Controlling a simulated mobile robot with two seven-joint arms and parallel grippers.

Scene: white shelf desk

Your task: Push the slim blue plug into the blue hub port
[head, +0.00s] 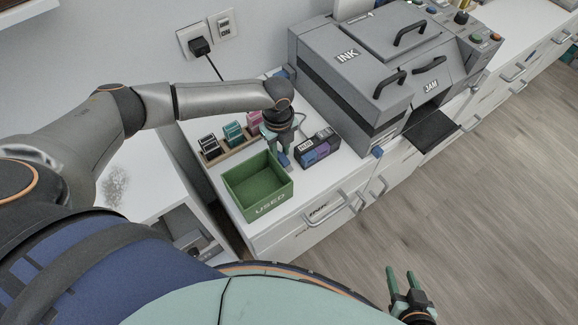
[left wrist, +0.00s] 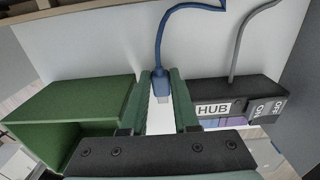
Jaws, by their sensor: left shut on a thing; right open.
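The black hub (head: 318,143) stands on the white desk, with blue and purple patches on its front face. Its HUB label also shows in the left wrist view (left wrist: 213,109). The slim blue plug (left wrist: 160,84) has a pale metal tip and a blue cable curving up behind it. My left gripper (head: 281,152) is shut on the plug, between its green fingers, just left of the hub and apart from it. The metal tip points toward the wrist camera's lower edge. My right gripper (head: 402,283) is open and empty over the floor.
A green USED bin (head: 262,196) stands close to the left of the hub. Behind are ink cartridges in a wooden rack (head: 230,148). The large grey printer (head: 365,75) stands right of the hub. A grey cable (left wrist: 240,45) rises from behind the hub.

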